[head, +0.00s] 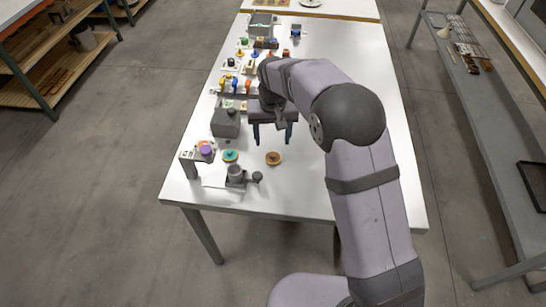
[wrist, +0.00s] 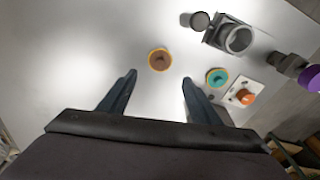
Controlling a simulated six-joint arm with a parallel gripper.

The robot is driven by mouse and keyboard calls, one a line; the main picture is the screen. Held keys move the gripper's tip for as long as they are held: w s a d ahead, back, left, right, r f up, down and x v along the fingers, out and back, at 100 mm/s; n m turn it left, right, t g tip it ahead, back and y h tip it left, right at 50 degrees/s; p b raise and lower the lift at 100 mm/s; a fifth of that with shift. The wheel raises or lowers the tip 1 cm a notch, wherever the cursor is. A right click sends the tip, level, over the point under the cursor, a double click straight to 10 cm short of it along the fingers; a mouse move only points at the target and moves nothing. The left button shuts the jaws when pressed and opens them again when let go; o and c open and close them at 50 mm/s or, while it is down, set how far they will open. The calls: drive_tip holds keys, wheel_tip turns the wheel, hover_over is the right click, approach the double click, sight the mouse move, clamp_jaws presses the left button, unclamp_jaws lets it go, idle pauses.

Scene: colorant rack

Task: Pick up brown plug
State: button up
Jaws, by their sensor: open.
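The brown plug (head: 273,158) lies on the white table near its front part. In the wrist view the brown plug (wrist: 159,60) is a round disc with an orange-yellow rim and a darker knob on top. My gripper (head: 273,143) is open and empty above the table, a little behind the plug in the head view. In the wrist view the fingers of my gripper (wrist: 159,76) are spread wide, and the plug shows between and just beyond the fingertips, apart from both.
A teal plug (wrist: 216,77) lies close by, beside a grey cup-shaped fixture (wrist: 236,39). A white plate with an orange plug (wrist: 245,97) and a purple plug (wrist: 310,78) are farther right. A grey box (head: 225,122) stands left of my gripper. The table's right side is clear.

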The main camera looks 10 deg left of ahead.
sight(273, 155)
drive_tip(key=shift+f+p, duration=0.3)
drive_tip(key=shift+f, duration=0.75)
drive_tip(key=shift+s+d+f+p, duration=0.1)
drive_tip(key=shift+f+p, duration=0.25)
drive_tip(key=shift+f, duration=0.1)
wheel_tip(273, 155, down, 3)
drive_tip(key=shift+f+p, duration=0.1)
drive_tip(key=shift+p, duration=0.55)
drive_tip(key=shift+f, duration=0.6)
drive_tip(key=c, duration=1.1)
